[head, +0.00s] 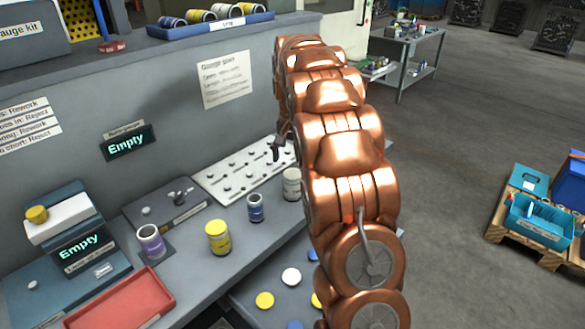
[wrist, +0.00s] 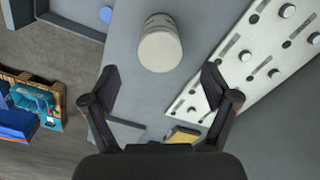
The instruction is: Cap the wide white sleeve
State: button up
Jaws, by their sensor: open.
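A wide whitish sleeve (head: 292,184) stands upright on the bench beside the pegboard, close to my arm. In the wrist view the sleeve (wrist: 160,46) is seen from above, beyond and between my fingertips; I cannot tell whether its pale round end is open or covered. My gripper (wrist: 160,76) is open and empty, its two dark fingers apart and not touching the sleeve. In the head view only a dark finger of it shows past my arm. A white cap (head: 291,276) lies flat on the lower grey surface in front of the bench.
Yellow caps (head: 265,300) and blue caps lie near the white cap. A blue sleeve (head: 255,207), yellow sleeve (head: 218,238) and purple sleeve (head: 150,242) stand left of the white one. A pegboard (head: 235,172) lies behind. A red tray (head: 120,302) is at front left.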

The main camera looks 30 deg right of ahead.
notch_tip(320, 180, up, 8)
jog(key=shift+f, duration=0.2)
dwell(0.5)
jog(key=shift+a, duration=0.15)
